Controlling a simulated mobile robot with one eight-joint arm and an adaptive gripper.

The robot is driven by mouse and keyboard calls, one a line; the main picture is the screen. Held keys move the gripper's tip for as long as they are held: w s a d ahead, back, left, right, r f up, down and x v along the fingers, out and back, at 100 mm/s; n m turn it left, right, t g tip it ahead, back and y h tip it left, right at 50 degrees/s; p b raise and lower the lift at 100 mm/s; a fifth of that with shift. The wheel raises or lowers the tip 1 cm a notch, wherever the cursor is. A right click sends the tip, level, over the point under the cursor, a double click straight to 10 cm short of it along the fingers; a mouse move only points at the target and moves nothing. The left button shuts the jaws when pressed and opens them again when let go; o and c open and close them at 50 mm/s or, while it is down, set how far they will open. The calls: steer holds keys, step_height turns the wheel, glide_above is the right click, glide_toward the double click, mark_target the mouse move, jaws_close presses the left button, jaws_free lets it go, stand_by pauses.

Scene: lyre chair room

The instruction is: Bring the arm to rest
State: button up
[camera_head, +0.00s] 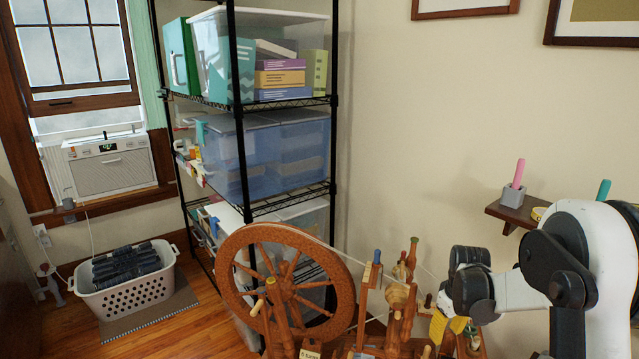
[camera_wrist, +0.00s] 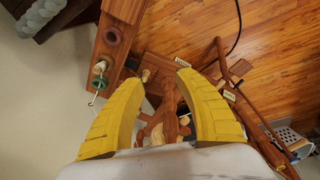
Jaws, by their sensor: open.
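My gripper (camera_wrist: 160,72) shows in the wrist view with its two yellow fingers spread wide apart and nothing between them. In the head view my white and black arm is at the right, bent, with its wrist end low. Only a bit of yellow finger shows there, partly hidden behind the wrist. The gripper is close to the wooden spinning wheel (camera_head: 252,308). Turned wooden parts of the wheel (camera_wrist: 171,96) lie beyond the fingers in the wrist view. I cannot tell whether the fingers touch any of them.
A black wire shelf (camera_head: 287,204) with plastic bins stands behind the wheel. A small wall shelf (camera_head: 510,215) with a grey cup (camera_head: 512,196) is just left of my arm. A white laundry basket (camera_head: 128,295) sits on the floor at left.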

steer(key=s+a+r+m+t, duration=0.1)
steer(key=s+a+r, duration=0.2)
steer(key=r, duration=0.3)
steer(key=s+a+r, duration=0.2)
steer(key=s+r, duration=0.1)
steer(key=r, duration=0.2)
steer(key=s+a+r+m+t, duration=0.1)
steer(key=s+a+r, duration=0.1)
steer(key=s, duration=0.5)
steer(key=s+a+r+m+t, duration=0.1)
steer(key=s+a+r+t, duration=0.1)
steer(key=s, duration=0.4)
steer(key=s+a+r+m+t, duration=0.1)
steer(key=s+a+r, duration=0.2)
steer(key=s, duration=0.4)
steer(key=shift+s+a+r+m+t, duration=0.3)
steer(key=shift+a+r, duration=0.1)
steer(key=shift+a, duration=0.5)
